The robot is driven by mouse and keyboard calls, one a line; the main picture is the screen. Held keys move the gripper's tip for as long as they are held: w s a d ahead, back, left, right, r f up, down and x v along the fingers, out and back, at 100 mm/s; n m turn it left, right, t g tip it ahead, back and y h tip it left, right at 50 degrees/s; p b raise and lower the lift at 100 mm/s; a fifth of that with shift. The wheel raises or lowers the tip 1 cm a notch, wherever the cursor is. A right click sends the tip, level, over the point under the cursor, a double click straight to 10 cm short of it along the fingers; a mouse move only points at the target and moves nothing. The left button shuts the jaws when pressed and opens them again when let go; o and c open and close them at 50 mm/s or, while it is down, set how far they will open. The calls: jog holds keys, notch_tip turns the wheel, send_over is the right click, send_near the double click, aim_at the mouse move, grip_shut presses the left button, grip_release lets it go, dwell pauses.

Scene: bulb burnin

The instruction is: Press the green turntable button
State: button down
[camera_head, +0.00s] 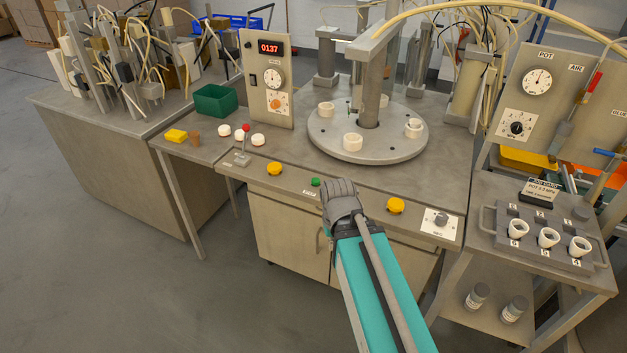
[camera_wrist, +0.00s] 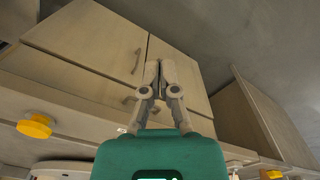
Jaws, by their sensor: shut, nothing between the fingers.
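The green turntable button (camera_head: 315,182) is a small green cap on the front panel of the workbench, just below the round turntable (camera_head: 365,150). My gripper (camera_head: 339,186) is just right of it in the head view, close to the panel edge; I cannot tell its exact height or gap. The button's cap is visible and my gripper does not cover it there. In the wrist view my gripper (camera_wrist: 160,64) has its two fingers together, empty, in front of the cabinet doors (camera_wrist: 85,40). I cannot see the green button in the wrist view.
Yellow buttons sit on both sides, one left (camera_head: 274,168) and one right (camera_head: 395,205) of my gripper. A red-knobbed lever (camera_head: 243,157) stands further left. A dial plate (camera_head: 437,224) is at the panel's right end. White cups stand on the turntable.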

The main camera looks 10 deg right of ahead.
notch_tip(320, 180, up, 10)
jog(key=m+t+y+p, duration=0.3)
jog(key=t+y+p, duration=0.2)
jog(key=t, duration=0.3)
send_over(316, 181)
jog(key=shift+w+d+r, duration=0.1)
jog(key=shift+w+r, duration=0.05)
jog(key=shift+r, duration=0.05)
jog(key=shift+f+h, duration=0.15)
jog(key=shift+h, duration=0.15)
notch_tip(316, 181, down, 9)
jog(key=b, duration=0.9)
jog(key=shift+r, duration=0.2)
jog(key=shift+f, duration=0.2)
jog(key=shift+f+b, duration=0.25)
jog(key=shift+b, duration=0.25)
